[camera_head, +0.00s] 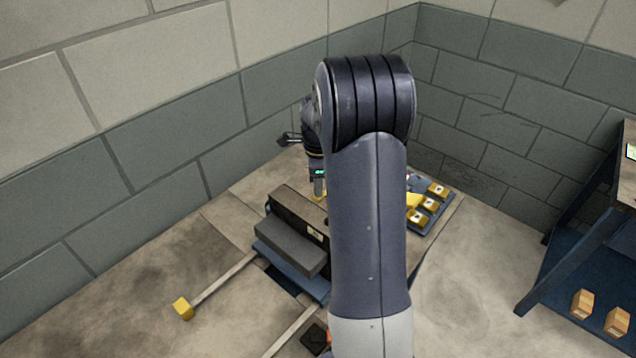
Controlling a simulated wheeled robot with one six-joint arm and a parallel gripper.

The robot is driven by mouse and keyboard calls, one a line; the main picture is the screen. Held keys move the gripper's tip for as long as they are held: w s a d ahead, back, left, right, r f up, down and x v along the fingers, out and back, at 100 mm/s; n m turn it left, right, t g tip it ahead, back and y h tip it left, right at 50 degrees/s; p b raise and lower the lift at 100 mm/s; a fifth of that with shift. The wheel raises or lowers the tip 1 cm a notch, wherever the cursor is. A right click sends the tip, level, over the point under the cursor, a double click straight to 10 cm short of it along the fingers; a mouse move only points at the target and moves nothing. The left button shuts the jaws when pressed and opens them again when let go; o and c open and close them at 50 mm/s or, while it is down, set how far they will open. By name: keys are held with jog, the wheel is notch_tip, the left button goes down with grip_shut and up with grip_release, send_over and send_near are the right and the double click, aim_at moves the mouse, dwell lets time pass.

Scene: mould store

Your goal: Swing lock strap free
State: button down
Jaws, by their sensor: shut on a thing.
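My gripper (319,188) points down at the top rear of a dark mould block (291,206), close to the back wall. Its visible finger is shut on a small yellow part at the block's top edge, which I take to be the lock strap (318,197). Most of this part and the far finger are hidden, so the strap's angle cannot be told. A grey block (290,248) stands against the front of the dark block, on a blue base (316,288). My own arm covers the right side of the mould.
Two pale rails run toward the front; the left rail (225,278) ends in a yellow block (183,308). Right of my arm, a blue tray (440,207) holds several yellow pieces. A blue shelf unit (578,262) with small orange-brown boxes stands at right. Block walls close in behind.

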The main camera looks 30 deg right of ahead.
jog(key=c, duration=1.2)
grip_release()
jog(key=shift+c, duration=0.2)
notch_tip(320, 180, up, 11)
jog(key=b, duration=0.1)
jog(key=shift+f, duration=0.2)
notch_tip(320, 180, down, 11)
jog(key=shift+r+p, duration=0.1)
jog(key=shift+p, duration=0.45)
jog(key=shift+a+r, duration=0.1)
